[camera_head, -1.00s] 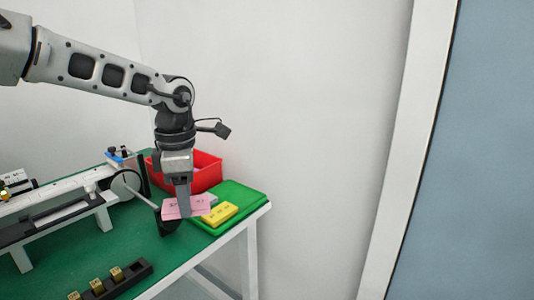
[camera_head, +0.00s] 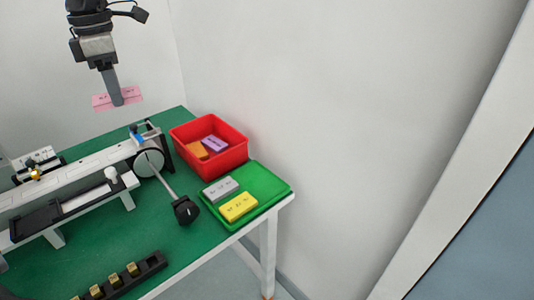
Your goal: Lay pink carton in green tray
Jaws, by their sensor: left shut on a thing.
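My left gripper (camera_head: 116,98) is at the upper left, pointing down, shut on the pink carton (camera_head: 101,101). The carton is held up in the air, with the gripper finger in front of its middle. The green tray (camera_head: 275,184) lies at the right end of the green table. A grey carton (camera_head: 220,189) and a yellow carton (camera_head: 238,207) lie in it, side by side. The carton is apart from the tray, up and to the left of it in the picture. My right gripper is not in view.
A red bin (camera_head: 236,156) behind the tray holds an orange carton (camera_head: 197,150) and a purple carton (camera_head: 215,144). A white conveyor-like machine (camera_head: 80,180) with a black-ended rod (camera_head: 185,210) stands left of the tray. A black rack (camera_head: 150,265) lies at the front.

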